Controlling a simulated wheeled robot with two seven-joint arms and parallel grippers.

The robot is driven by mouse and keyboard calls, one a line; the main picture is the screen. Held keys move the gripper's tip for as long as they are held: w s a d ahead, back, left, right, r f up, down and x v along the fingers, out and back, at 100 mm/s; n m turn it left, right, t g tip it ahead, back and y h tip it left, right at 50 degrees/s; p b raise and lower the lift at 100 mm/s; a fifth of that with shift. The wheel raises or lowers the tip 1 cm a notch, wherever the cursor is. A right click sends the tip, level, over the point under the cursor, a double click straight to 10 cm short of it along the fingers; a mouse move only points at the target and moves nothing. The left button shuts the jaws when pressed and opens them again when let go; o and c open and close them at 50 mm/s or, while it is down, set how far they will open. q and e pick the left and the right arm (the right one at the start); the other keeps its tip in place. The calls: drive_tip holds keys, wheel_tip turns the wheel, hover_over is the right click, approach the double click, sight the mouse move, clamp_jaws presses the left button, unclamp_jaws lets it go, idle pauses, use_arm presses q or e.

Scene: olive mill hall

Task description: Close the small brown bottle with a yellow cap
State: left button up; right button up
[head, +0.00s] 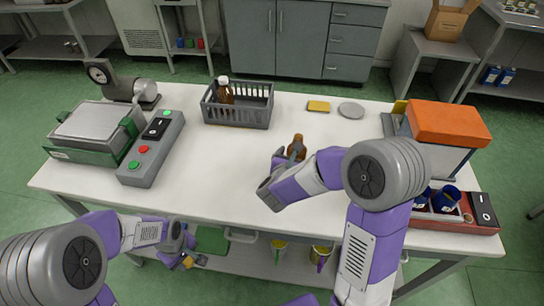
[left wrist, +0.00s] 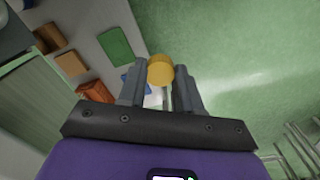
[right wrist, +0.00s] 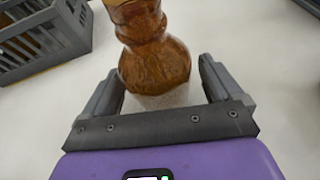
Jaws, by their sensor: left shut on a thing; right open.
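The small brown bottle (head: 298,141) stands upright on the white table (head: 225,165). In the right wrist view the amber bottle (right wrist: 155,62) stands just ahead of and between the open fingers of my right gripper (right wrist: 160,85); its top is cut off by the frame. In the head view my right gripper (head: 287,160) is low beside the bottle, partly hidden by my arm.
A grey crate (head: 238,116) holding a white-capped brown bottle (head: 225,90) stands behind. A yellow pad (head: 318,106) and grey disc (head: 350,110) lie at the back. A control box (head: 150,150) stands left; an orange-topped machine (head: 449,122) stands right. The table's left middle is clear.

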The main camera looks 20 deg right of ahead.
sight(298, 137)
drive_tip(key=c, duration=1.3)
use_arm(q)
drive_tip(key=shift+r, duration=0.1)
use_arm(e)
drive_tip(key=shift+r, duration=0.25)
